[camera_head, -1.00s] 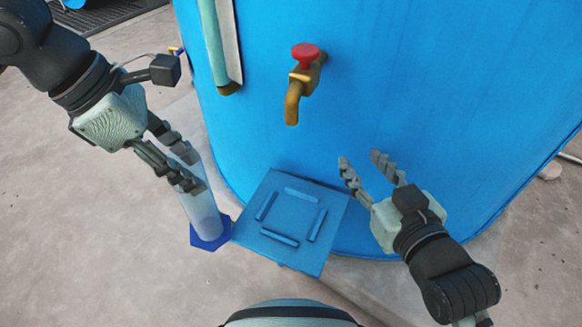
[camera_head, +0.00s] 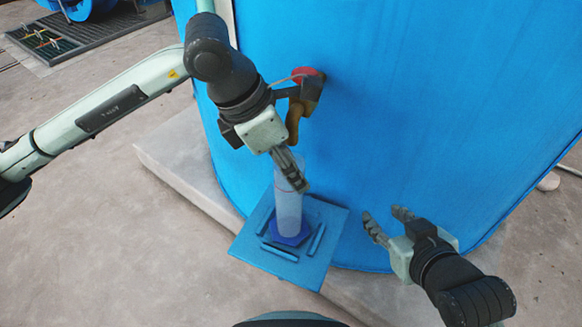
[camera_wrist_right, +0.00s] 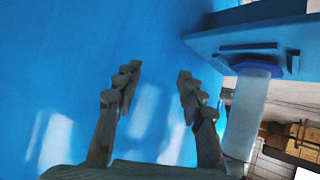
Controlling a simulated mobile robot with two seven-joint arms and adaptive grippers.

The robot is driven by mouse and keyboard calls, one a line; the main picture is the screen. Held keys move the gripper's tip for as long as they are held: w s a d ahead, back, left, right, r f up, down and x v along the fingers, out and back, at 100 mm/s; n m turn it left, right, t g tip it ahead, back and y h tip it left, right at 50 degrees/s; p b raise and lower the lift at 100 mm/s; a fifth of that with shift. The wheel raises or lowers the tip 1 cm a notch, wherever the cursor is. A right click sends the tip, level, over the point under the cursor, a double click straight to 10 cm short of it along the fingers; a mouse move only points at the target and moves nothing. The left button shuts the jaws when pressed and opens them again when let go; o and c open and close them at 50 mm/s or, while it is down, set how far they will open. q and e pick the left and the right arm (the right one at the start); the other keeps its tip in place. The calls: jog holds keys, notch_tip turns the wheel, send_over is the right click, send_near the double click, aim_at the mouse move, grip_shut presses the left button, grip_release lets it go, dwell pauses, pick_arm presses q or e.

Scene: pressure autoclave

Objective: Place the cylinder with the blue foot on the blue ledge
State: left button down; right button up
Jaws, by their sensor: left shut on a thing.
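The clear cylinder (camera_head: 288,213) with its blue hexagonal foot (camera_head: 290,239) stands upright over the blue ledge (camera_head: 335,224). Its foot appears inside the square of raised strips; I cannot tell whether it touches. My left gripper (camera_head: 292,172) is shut on the cylinder near its top, and the fingers hide part of it. In the right wrist view, the cylinder (camera_wrist_right: 246,112) and ledge (camera_wrist_right: 225,42) appear at the right, with the foot close to the ledge. My right gripper (camera_head: 384,214) is open and empty, right of the ledge; its fingers also show in the wrist view (camera_wrist_right: 158,85).
A large blue tank (camera_head: 430,110) fills the back behind the ledge. A brass tap (camera_head: 296,122) with a red knob (camera_head: 306,74) sticks out above the cylinder, partly hidden by my left arm. A concrete plinth (camera_head: 180,165) runs along the tank's base.

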pick_arm(q)
jog(key=shift+f, duration=0.4)
pick_arm(e)
jog(key=shift+w+a+r, duration=0.1)
pick_arm(q)
jog(key=shift+f, duration=0.1)
jog(key=c, duration=0.9)
grip_release()
pick_arm(e)
jog(key=shift+w+a+r+t, duration=0.4)
jog(key=shift+a+r, duration=0.1)
jog(key=shift+r, duration=0.1)
jog(key=shift+s, duration=0.15)
pick_arm(q)
jog(key=v, duration=1.2)
jog(key=shift+p, duration=0.4)
pick_arm(e)
jog(key=s+d+f+g+h, duration=0.1)
jog(key=s+d+f+g, duration=0.1)
jog(key=s+d+f, duration=0.1)
jog(key=shift+d+f+g, duration=0.3)
jog(key=shift+d+f, duration=0.1)
jog(key=shift+d, duration=0.05)
